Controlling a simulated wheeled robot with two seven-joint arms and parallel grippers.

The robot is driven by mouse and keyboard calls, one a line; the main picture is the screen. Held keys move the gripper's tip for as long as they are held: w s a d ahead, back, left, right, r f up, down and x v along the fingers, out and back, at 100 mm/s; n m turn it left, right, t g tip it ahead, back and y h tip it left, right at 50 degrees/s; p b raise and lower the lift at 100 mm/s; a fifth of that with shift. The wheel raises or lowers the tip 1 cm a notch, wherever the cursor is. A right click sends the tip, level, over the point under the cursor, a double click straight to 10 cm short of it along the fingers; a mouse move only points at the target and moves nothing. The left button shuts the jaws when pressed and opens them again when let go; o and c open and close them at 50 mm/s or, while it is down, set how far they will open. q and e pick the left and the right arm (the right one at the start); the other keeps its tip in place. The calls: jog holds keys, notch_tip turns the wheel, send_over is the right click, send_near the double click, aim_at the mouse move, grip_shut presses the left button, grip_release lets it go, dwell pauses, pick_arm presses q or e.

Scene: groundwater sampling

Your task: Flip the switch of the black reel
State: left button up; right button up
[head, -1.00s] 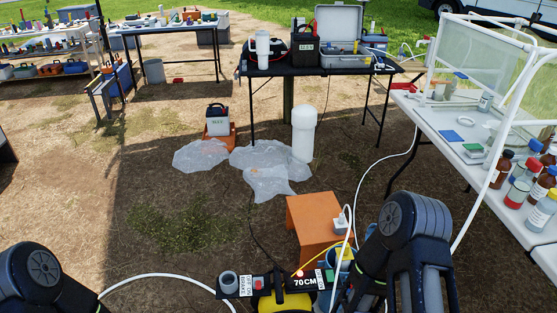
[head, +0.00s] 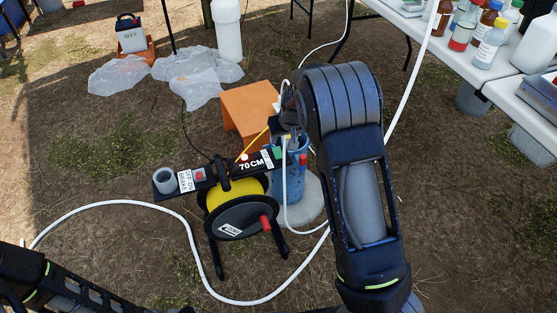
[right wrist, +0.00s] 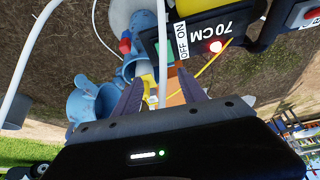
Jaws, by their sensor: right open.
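The black reel (head: 237,218) with yellow tape stands on the ground in the middle of the head view. Its top bar carries a "70 CM" label (head: 251,165), a lit red lamp (head: 244,157) and, near its right end, an OFF/ON label (head: 267,158) beside a green part (head: 278,152). The right wrist view shows the OFF/ON label (right wrist: 182,40) and lamp (right wrist: 216,46) close up. My right gripper (right wrist: 160,84) is open beside that end of the bar; in the head view its hand (head: 290,112) is partly hidden by my forearm. My left gripper is out of view.
A blue well casing (head: 289,180) stands right of the reel on a concrete pad (head: 304,205). A white hose (head: 180,212) loops around the reel. An orange stool (head: 246,105) stands behind. A table with bottles (head: 500,60) is at the upper right.

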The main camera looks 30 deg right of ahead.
aim_at(277, 152)
jog(key=shift+s+a+f+n+g+y, duration=0.1)
jog(key=shift+s+a+n+g+y, duration=0.25)
jog(key=shift+s+a, duration=0.3)
jog(key=shift+w, duration=0.1)
jog(key=shift+f, duration=0.1)
jog(key=b+x, duration=0.2)
jog(key=x, duration=0.4)
jog(key=shift+w+f, duration=0.15)
jog(key=shift+f, duration=0.1)
jog(key=shift+w+f, duration=0.25)
jog(key=shift+f, duration=0.25)
jog(key=shift+c, duration=0.6)
grip_shut()
